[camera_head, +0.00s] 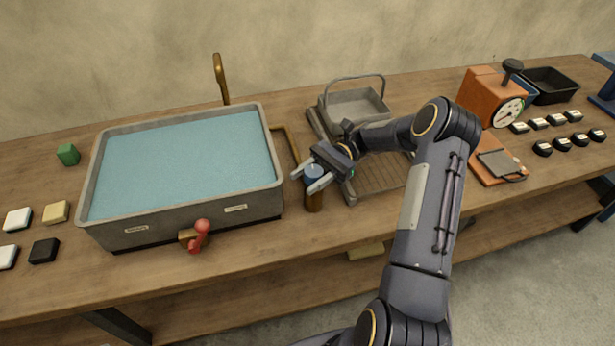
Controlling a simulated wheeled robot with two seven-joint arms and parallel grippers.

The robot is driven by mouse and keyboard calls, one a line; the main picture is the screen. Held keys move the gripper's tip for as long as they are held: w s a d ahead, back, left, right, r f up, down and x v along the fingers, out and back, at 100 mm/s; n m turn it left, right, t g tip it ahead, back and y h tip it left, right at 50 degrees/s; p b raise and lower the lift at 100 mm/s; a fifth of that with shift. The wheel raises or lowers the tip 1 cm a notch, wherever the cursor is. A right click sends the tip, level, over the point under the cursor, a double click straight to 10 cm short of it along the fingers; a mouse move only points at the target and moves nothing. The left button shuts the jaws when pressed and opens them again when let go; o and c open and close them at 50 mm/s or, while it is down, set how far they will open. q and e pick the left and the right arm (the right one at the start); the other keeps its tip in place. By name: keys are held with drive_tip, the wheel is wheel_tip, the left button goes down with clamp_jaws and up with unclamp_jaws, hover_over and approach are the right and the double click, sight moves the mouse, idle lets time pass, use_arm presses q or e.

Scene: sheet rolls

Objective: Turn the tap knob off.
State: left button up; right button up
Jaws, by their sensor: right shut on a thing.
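The red tap knob (200,236) sits on a brass fitting at the lower front of the grey basin (155,226), with its handle slanting up to the right. The basin holds blue-green liquid. A brass spout (221,80) rises behind the basin. My right gripper (305,182) is to the right of the basin, well apart from the knob. It is shut on a brown bottle (314,202) with a blue top, which is upright at the bench; whether its base touches the bench is unclear. My left gripper is not in view.
A grey handled basket (352,104) and a ribbed drain tray (378,178) are behind my right gripper. An orange scale (490,97) and a black tray (550,84) stand at right. A brass pipe runs beside the basin.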

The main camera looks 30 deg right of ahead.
drive_tip(key=shift+n+g, duration=0.6)
drive_tip(key=shift+g, duration=0.3)
drive_tip(key=shift+s+h, duration=0.1)
drive_tip(key=shift+h, duration=0.2)
drive_tip(key=shift+r, duration=0.1)
drive_tip(key=o, duration=1)
